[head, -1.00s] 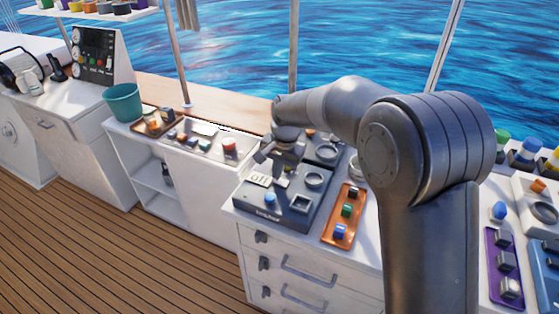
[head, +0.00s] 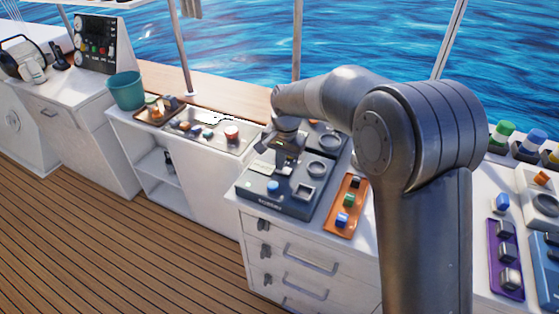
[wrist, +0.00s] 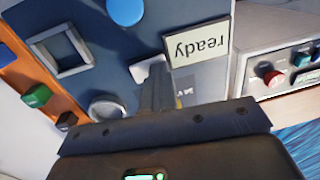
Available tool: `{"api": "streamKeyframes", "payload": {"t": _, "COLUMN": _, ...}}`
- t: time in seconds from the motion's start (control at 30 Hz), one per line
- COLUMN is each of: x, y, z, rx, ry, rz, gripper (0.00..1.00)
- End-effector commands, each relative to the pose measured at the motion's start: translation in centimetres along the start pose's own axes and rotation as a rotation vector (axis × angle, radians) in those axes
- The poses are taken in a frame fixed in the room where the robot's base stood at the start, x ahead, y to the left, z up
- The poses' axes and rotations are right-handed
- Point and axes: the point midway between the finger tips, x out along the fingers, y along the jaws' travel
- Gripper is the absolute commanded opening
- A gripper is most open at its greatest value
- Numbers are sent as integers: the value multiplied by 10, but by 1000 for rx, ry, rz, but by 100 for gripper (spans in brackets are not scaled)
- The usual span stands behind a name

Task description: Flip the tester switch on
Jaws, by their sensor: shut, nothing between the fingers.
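The tester (head: 300,207) is a dark blue-grey box on the white counter. It carries a blue button (head: 273,187), a square frame (head: 305,191) and round rings. A small sign on it reads "ready", upside down, in the wrist view (wrist: 198,44). My gripper (head: 284,155) is shut and empty, low over the tester beside the sign. In the wrist view the shut fingers (wrist: 155,80) reach to a small pale piece (wrist: 141,69) on the panel. The switch lever cannot be made out clearly; the fingers may hide it.
An orange tray (head: 333,228) with coloured blocks lies right of the tester. A tray with a red knob (head: 232,132) and other small parts sits to the left, near a teal bucket (head: 126,90). A purple tray (head: 492,259) stands far right.

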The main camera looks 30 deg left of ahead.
Motion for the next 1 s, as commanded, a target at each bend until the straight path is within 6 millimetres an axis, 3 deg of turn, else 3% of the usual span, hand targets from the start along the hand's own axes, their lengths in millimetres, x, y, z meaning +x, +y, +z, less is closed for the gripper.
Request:
{"api": "streamKeyframes", "payload": {"t": 0.23, "x": -4, "y": 12, "z": -1, "rx": 3, "ry": -1, "rz": 3, "gripper": 0}}
{"api": "streamKeyframes", "payload": {"t": 0.67, "x": -11, "y": 10, "z": -1, "rx": 1, "ry": 1, "rz": 0, "gripper": 0}}
{"api": "streamKeyframes", "payload": {"t": 0.77, "x": -24, "y": 6, "z": -1, "rx": 1, "ry": 2, "rz": 0, "gripper": 0}}
{"api": "streamKeyframes", "payload": {"t": 1.0, "x": -78, "y": -8, "z": -1, "rx": 0, "ry": 2, "rz": 0, "gripper": 0}}
